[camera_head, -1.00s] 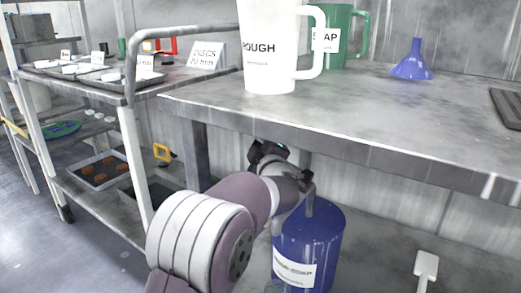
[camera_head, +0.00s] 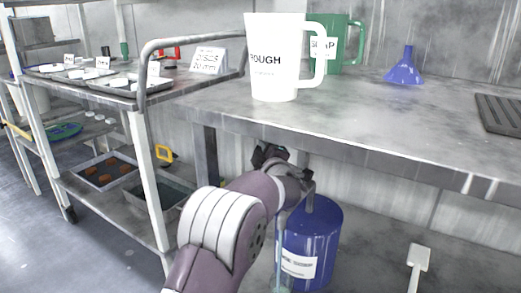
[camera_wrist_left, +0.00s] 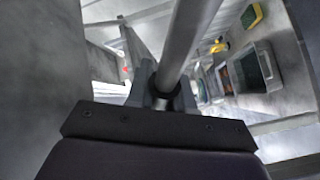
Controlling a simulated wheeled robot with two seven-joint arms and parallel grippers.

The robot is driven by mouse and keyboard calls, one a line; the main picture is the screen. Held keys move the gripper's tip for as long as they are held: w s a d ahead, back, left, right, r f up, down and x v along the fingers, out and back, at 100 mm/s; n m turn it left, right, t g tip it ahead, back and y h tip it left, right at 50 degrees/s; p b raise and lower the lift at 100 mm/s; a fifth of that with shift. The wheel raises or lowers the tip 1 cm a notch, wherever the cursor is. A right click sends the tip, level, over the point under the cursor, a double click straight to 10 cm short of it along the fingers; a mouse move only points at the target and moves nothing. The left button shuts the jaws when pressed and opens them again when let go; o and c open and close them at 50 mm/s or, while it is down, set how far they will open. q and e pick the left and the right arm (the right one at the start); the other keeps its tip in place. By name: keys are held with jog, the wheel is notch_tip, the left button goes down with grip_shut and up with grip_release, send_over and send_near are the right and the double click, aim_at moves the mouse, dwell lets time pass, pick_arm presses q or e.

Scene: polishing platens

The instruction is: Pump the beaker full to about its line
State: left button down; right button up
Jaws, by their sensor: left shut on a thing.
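A blue drum (camera_head: 310,240) with a white soap label stands under the bench in the head view, with a grey pump on its top. My left arm reaches in front of it. My left gripper (camera_head: 268,156) is beside the pump top, and the arm partly hides it. In the left wrist view my left gripper (camera_wrist_left: 162,92) is shut on a grey rod, the pump handle (camera_wrist_left: 188,40). A thin pale stream (camera_head: 279,245) runs down left of the drum. A pale rim, likely the beaker (camera_head: 283,290), shows at the bottom edge; its line and fill level are hidden.
The bench edge (camera_head: 350,158) lies just above my gripper. A white jug (camera_head: 275,80), a green jug (camera_head: 352,50) and a blue funnel (camera_head: 404,68) stand on the bench. A white scoop (camera_head: 417,262) is at lower right. A shelf cart (camera_head: 155,190) stands left.

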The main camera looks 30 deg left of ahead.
pick_arm(q)
jog(key=c, duration=1.1)
grip_release()
jog(key=p+v, duration=0.5)
jog(key=v, duration=0.7)
jog(key=shift+s+d, duration=0.2)
jog(key=shift+s, duration=0.1)
jog(key=shift+f, duration=0.1)
